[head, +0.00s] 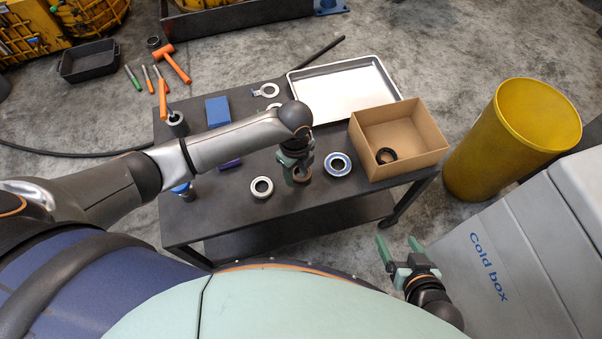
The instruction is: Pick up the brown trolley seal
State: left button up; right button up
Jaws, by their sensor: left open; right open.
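The brown trolley seal (303,177) is a small ring lying on the dark trolley top (225,205), partly hidden by my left gripper. My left gripper (296,172) points down right at the seal, with its green fingers open. I cannot tell whether the fingers touch the seal or whether one is inside the ring. My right gripper (399,243) is open and empty, off the trolley's front edge beside the grey cold box (500,250).
A silver ring (262,188) and a blue-rimmed bearing (338,165) lie on either side of the seal. A cardboard box (405,118) holding a black ring (386,155), and a metal tray (345,85), are further right and back. A yellow bin (515,135) stands beyond.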

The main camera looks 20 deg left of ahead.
pick_arm(q)
notch_tip(320, 180, down, 2)
jog(key=shift+f, duration=0.15)
grip_shut()
dwell(0.3)
